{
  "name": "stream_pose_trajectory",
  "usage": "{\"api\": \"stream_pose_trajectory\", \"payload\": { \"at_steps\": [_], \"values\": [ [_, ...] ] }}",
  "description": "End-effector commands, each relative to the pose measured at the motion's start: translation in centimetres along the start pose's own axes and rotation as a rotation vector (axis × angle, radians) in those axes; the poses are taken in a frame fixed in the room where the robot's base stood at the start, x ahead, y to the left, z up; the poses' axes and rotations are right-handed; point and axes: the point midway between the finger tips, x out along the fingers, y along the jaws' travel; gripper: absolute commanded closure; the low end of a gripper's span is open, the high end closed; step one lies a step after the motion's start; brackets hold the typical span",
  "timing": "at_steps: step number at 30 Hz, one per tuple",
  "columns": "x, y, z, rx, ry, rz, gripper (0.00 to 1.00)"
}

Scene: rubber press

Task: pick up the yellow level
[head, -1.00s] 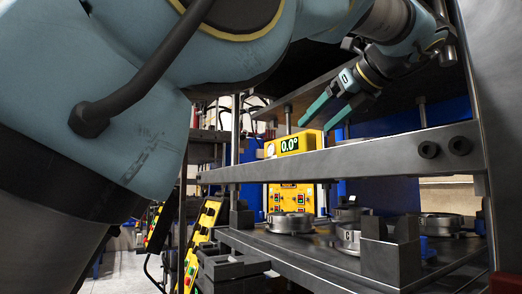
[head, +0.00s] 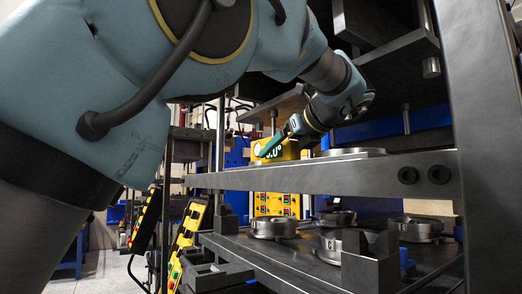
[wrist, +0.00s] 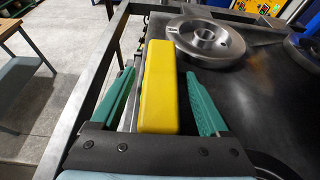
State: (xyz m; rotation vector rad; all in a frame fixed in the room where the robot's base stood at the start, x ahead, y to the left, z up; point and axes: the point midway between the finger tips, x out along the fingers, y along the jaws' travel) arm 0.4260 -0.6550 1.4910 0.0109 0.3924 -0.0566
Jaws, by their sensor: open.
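The yellow level (wrist: 158,85) stands on the dark press plate near its left edge, in the wrist view. It is a long yellow block with a pale metal strip along its left side. My gripper (wrist: 162,88) is open, with one green finger on each side of the level. A gap shows on the right, and the left finger is closer to it. In the head view the level (head: 287,151) is partly covered by my gripper (head: 267,148), and its digital display is mostly hidden.
A round metal disc (wrist: 205,40) lies on the plate just beyond the level, to the right. The press's front bar (head: 330,172) runs below the level in the head view. A press plate overhead and a steel post (head: 475,90) at right bound the space.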

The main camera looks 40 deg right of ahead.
Motion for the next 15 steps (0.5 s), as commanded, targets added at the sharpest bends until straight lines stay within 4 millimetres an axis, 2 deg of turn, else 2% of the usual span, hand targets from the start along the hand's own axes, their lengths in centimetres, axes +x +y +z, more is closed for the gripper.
{"api": "stream_pose_trajectory", "payload": {
  "at_steps": [7, 15],
  "values": [
    [0.22, 0.00, -0.06, 0.000, 0.000, 0.000, 0.21],
    [0.19, 0.00, -0.05, 0.000, 0.000, 0.000, 0.52]
  ]
}}
